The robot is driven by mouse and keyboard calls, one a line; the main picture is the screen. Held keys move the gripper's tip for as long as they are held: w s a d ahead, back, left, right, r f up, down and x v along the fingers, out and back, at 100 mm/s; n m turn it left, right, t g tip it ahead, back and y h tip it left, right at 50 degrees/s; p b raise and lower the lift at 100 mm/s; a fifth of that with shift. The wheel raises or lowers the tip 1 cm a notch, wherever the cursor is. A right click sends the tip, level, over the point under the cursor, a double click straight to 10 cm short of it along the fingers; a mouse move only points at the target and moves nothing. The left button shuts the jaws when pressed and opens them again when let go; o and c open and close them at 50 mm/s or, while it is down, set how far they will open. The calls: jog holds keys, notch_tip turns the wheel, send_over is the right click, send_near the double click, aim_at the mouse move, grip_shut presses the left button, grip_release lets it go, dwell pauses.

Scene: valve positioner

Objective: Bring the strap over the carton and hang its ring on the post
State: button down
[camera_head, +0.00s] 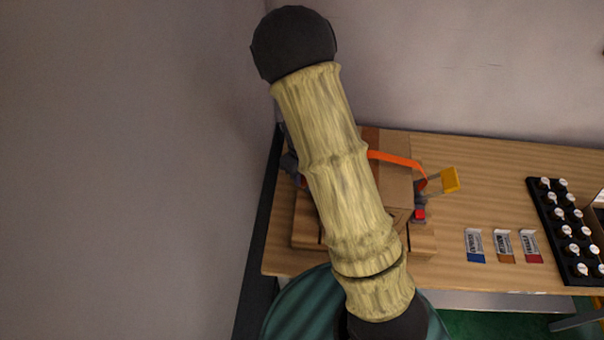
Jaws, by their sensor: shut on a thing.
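A brown cardboard carton (398,186) sits on a wooden base on the bench, its left part hidden behind my arm. An orange strap (394,159) runs across the carton's top and bends down at its right side. A small bit of orange also shows left of my arm. A yellow tab (450,179) on thin grey bars stands out at the carton's right, close to the strap's end. I cannot make out the ring or the post. My gripper's fingers are hidden behind my arm, so their hold on anything does not show.
A small red and grey part (420,214) sits by the carton's lower right. Several labelled cards (503,246) lie on the bench (490,180). A black rack (568,228) of white-topped bottles stands at the right. Walls close in behind and at the left.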

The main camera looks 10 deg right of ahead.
jog(key=shift+f+b, duration=0.85)
jog(key=shift+f, duration=0.7)
jog(key=c, duration=1.2)
grip_release()
jog(key=shift+r, duration=0.1)
notch_tip(320, 180, up, 17)
jog(key=shift+r, duration=0.1)
